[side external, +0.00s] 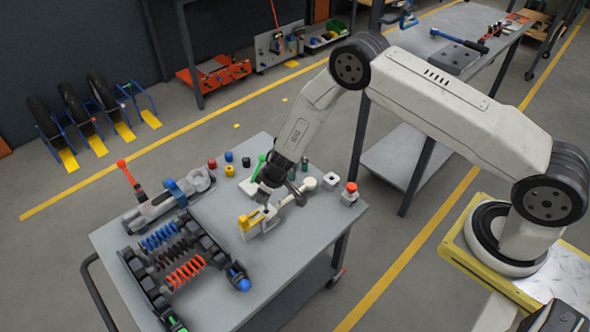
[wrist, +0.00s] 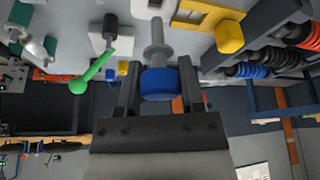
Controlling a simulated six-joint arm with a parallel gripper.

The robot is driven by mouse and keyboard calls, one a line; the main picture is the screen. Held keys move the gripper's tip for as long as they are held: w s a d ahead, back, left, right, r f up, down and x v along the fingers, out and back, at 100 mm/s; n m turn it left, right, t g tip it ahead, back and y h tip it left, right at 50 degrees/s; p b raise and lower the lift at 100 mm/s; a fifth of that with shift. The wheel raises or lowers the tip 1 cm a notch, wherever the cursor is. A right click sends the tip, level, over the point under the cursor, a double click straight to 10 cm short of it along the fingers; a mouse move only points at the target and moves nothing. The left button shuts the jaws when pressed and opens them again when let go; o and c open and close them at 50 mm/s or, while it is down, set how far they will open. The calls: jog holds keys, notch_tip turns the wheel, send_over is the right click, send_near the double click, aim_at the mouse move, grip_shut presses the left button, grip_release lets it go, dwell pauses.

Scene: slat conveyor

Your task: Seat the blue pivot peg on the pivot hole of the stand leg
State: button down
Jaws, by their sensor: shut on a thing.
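In the wrist view my gripper (wrist: 158,70) is shut on the blue pivot peg (wrist: 159,84), with one finger on each side of its blue head. A grey shaft (wrist: 155,38) extends from the head toward the bench top. In the side view my gripper (side external: 270,192) is low over the bench, and the peg cannot be made out there. A pale plate with yellow parts (side external: 250,221) lies close to my gripper. It also shows in the wrist view (wrist: 205,14), beside the shaft. I cannot tell for sure that it is the stand leg, and no pivot hole shows clearly.
The grey bench (side external: 235,290) carries a rack of blue, dark and red springs (side external: 185,272) at the left front. A grey clamp-like fixture (side external: 165,200) stands behind it. A green-knobbed lever (wrist: 95,72), small coloured cylinders (side external: 230,163) and a red-topped block (side external: 350,192) are nearby.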

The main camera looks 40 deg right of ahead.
aim_at(267, 206)
jog(key=shift+f, duration=2.7)
jog(key=shift+c, duration=1.3)
grip_release()
jog(key=shift+o, duration=0.6)
jog(key=shift+f, duration=0.1)
jog(key=shift+s, duration=0.1)
jog(key=shift+a, duration=0.1)
jog(key=shift+s, duration=0.15)
jog(key=v, duration=0.7)
jog(key=shift+w+d+r, duration=0.2)
jog(key=shift+w+r, duration=0.05)
jog(key=shift+r, duration=0.25)
